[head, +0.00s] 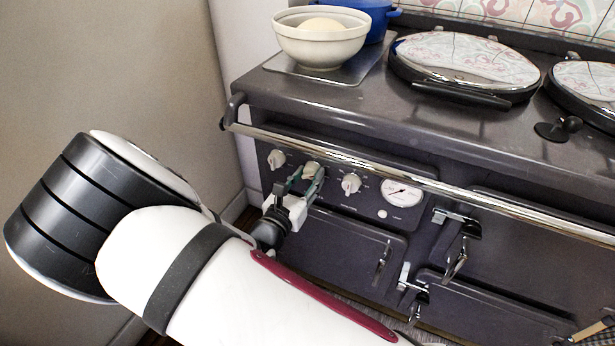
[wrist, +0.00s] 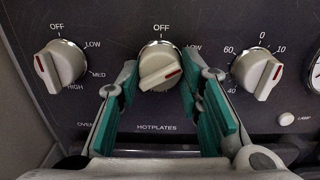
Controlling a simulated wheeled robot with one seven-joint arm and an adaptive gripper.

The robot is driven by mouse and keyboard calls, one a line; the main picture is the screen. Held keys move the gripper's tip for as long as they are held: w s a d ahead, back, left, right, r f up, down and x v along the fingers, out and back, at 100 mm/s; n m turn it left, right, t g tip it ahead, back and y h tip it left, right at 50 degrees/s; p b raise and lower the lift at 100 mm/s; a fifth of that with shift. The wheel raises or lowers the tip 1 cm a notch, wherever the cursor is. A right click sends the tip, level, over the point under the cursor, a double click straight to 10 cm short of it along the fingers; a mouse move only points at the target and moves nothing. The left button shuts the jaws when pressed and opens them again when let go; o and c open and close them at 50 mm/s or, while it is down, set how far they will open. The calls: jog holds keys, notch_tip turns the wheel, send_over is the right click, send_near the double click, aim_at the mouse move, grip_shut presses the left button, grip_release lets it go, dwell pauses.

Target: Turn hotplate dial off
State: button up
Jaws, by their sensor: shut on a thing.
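The hotplate dial (wrist: 158,66) is the middle cream knob on the dark range panel, with "HOTPLATES" printed below it and "OFF" above. Its grip bar is tilted, and its red mark is at the right end, pointing right and slightly up, away from "OFF". My gripper (wrist: 160,88) has its green-padded fingers on either side of this dial and is shut on it. In the head view, my gripper (head: 302,180) reaches the panel at the same dial (head: 312,170). The right finger partly covers the "LOW" marking.
A left dial (wrist: 61,66) and a right timer-like dial (wrist: 257,72) flank it closely. A round gauge (head: 402,193) sits further right. A chrome rail (head: 360,163) runs above the panel. A bowl (head: 321,42) stands on the range top.

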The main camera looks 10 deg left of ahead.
jog(key=n+p, duration=0.5)
jog(key=shift+r, duration=0.1)
jog(key=n+p, duration=0.2)
jog(key=n, duration=0.4)
jog(key=shift+d+n+p, duration=0.1)
jog(key=shift+n+p, duration=0.2)
jog(key=shift+p, duration=0.1)
dwell(0.3)
jog(key=o, duration=1.2)
jog(key=shift+c, duration=0.2)
jog(key=shift+s, duration=0.15)
jog(key=v, duration=1.1)
jog(key=shift+s, duration=0.4)
